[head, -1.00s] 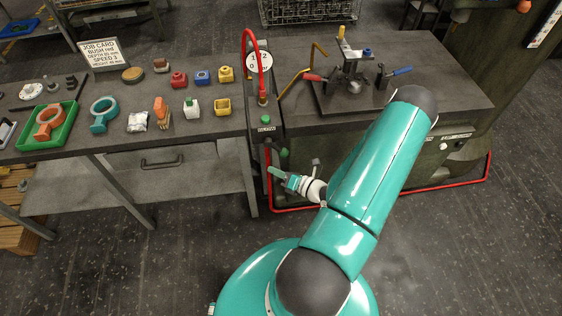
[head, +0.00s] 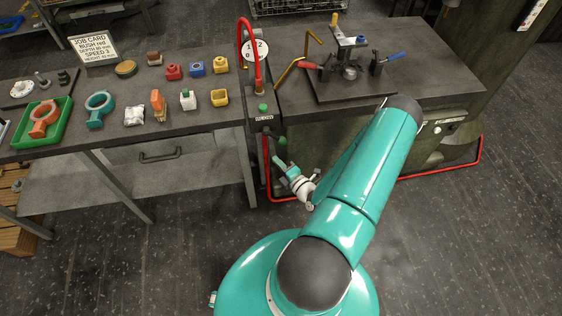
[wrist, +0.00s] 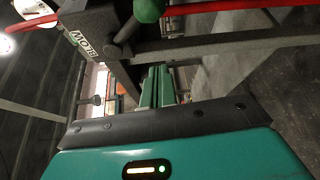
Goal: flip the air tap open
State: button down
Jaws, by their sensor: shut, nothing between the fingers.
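The air tap's lever is a short dark arm with a green ball knob (head: 282,141) on the narrow post's front, below the BLOW label (head: 264,118). In the wrist view the green knob (wrist: 148,10) is at the top, with its dark lever arm (wrist: 124,36) running down-left beside the label. My gripper (head: 277,161) is shut and empty, just below the knob in the head view. In the wrist view the closed teal fingers (wrist: 155,85) point ahead, below the knob. A gap shows between fingers and lever in the wrist view; exact depth is unclear.
A red hose (head: 247,30) arches above the post, and a red pipe (head: 266,178) runs down beside it. The left bench (head: 110,133) holds colored castings. The right bench (head: 420,75) carries a clamp fixture (head: 350,65). Open floor lies in front.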

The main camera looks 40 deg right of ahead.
aim_at(274, 136)
jog(key=w+d, duration=0.4)
jog(key=w, duration=0.1)
jog(key=shift+w+d, duration=0.2)
jog(key=shift+d, duration=0.05)
